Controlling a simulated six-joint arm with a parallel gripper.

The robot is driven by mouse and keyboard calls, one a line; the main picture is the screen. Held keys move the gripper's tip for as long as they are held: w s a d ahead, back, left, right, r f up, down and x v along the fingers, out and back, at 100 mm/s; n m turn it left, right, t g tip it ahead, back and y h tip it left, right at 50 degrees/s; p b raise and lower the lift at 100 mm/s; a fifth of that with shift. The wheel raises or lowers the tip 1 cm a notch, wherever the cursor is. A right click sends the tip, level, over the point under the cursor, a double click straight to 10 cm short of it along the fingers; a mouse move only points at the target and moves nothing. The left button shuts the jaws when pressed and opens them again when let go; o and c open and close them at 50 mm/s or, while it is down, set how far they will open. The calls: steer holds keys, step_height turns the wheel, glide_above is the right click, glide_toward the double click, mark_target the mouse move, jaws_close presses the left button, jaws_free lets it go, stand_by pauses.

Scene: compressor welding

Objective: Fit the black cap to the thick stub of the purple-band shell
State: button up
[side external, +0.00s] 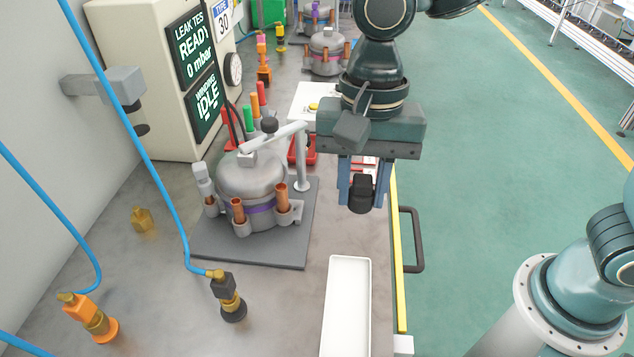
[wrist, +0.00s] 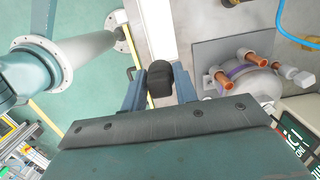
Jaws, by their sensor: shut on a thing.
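My gripper (side external: 362,190) is shut on a black cap (side external: 360,195), held in the air to the right of the purple-band shell (side external: 255,182). The cap also shows between the fingers in the wrist view (wrist: 160,84). The shell is grey with a purple band and stands on a dark plate (side external: 215,250) under a clamp arm (side external: 275,138). Two open copper stubs, a left one (side external: 238,211) and a right one (side external: 281,197), face the camera side. A light grey piece (side external: 203,180) covers a fitting at the shell's left. The cap is clear of the shell.
A white tray (side external: 346,300) lies at the bench's front edge. A black-based coupler (side external: 229,297) and an orange coupler (side external: 92,318) on blue hoses stand at left. A small brass fitting (side external: 142,219) lies nearby. A tester cabinet (side external: 150,70) stands behind.

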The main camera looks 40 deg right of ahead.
steer(key=shift+w+a, duration=0.15)
steer(key=shift+w, duration=0.3)
jaws_close()
glide_above(280, 187)
steer(key=shift+f, duration=0.15)
steer(key=shift+f, duration=2.9)
steer(key=shift+f, duration=1.3)
steer(key=o, duration=1.1)
jaws_free()
steer(key=shift+w+r, duration=0.1)
